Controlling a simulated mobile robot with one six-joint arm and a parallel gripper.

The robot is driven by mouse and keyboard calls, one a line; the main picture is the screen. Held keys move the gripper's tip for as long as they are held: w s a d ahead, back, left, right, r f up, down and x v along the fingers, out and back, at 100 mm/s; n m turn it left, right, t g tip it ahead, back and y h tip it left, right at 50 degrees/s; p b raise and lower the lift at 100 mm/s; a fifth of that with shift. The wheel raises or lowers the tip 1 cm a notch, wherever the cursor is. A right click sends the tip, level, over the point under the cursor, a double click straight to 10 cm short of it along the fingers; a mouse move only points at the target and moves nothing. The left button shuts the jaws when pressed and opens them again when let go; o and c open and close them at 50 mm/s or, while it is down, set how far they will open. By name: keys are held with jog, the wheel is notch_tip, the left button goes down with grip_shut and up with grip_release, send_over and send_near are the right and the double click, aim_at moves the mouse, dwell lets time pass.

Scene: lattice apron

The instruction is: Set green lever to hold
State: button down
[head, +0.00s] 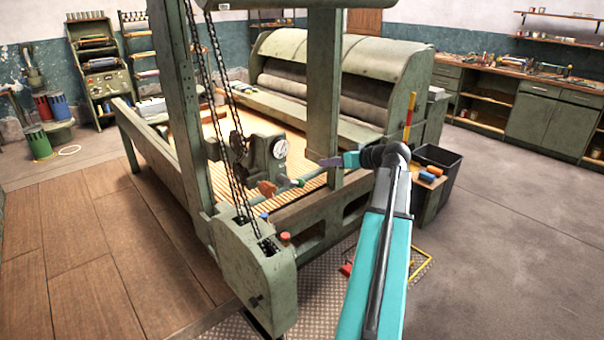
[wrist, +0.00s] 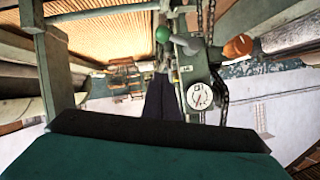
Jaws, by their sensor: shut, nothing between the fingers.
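The green lever has a round green knob (wrist: 162,34) on a grey arm in the wrist view, close beyond my fingertips. In the head view its knob looks like the small green end (head: 299,182) beside the machine. My gripper (head: 326,162) is shut and empty, reaching left from the teal arm, a little above and right of that knob. Its dark fingers (wrist: 162,92) point at the lever's area in the wrist view; I see a gap to the knob there. A small plate (wrist: 185,69) lies by the lever, but its marks are too small to read.
An orange lever handle (head: 266,188) is close to the left, also in the wrist view (wrist: 238,46). A round dial (head: 280,148) is on the grey housing. Chains (head: 222,90) and a green post (head: 325,100) stand nearby.

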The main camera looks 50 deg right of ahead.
jog(key=shift+s+d+r, duration=0.25)
jog(key=shift+r, duration=0.15)
jog(key=shift+w+f, duration=0.1)
jog(key=shift+w, duration=0.1)
jog(key=w+a+f+p, duration=0.1)
jog(key=w+f+p, duration=0.4)
jog(key=w+f, duration=0.3)
jog(key=shift+w+a, duration=0.15)
jog(key=shift+a, duration=0.15)
dwell(0.4)
